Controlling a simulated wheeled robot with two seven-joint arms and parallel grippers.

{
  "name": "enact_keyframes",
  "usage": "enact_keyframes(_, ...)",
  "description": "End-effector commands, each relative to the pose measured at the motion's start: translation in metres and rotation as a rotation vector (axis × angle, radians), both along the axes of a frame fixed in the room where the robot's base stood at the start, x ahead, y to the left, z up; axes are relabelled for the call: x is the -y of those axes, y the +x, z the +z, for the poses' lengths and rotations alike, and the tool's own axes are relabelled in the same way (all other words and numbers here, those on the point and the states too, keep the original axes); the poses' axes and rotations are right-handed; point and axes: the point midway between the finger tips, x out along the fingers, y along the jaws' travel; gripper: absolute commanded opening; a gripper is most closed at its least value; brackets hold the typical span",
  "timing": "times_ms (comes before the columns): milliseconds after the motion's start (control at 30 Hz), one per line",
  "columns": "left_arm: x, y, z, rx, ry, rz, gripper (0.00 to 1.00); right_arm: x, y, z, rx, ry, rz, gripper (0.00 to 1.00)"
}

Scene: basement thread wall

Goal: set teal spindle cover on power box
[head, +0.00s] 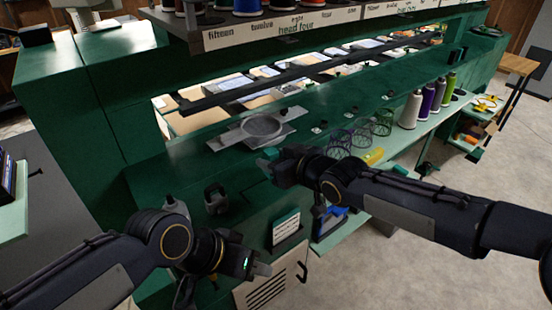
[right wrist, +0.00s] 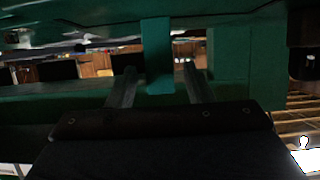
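A small teal piece (head: 271,153), which may be part of the teal spindle cover, shows at the tip of my right gripper (head: 277,168) above the green machine ledge. In the right wrist view a teal strip (right wrist: 158,50) stands between the two separated fingers of my right gripper (right wrist: 158,88), with a gap on each side. I cannot tell how deep between them it lies. My left gripper (head: 228,278) is low in front of the machine, apart from the teal piece; its finger opening is unclear. A pale louvred box (head: 268,290) below may be the power box.
A grey round plate (head: 262,126) lies on the green machine (head: 95,125) just behind my right gripper. Wire baskets (head: 360,135) and several thread cones (head: 428,97) stand along the shelf to the right. Open floor (head: 440,170) lies at the right.

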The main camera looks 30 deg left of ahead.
Motion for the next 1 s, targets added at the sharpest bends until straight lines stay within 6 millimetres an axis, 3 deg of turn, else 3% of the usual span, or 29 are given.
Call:
enact_keyframes(267,0.000,0.000,0.003,0.000,0.000,0.000,0.36,0.002,0.000,0.004,0.001,0.001,-0.001,0.47)
enact_keyframes(700,0.000,0.000,-0.005,0.000,0.000,0.000,0.36,0.077,-0.029,0.036,0.000,0.001,-0.006,0.47)
enact_keyframes(1000,0.000,0.000,-0.004,0.000,0.000,0.000,0.36,0.101,-0.042,0.047,-0.001,-0.001,0.000,0.47)
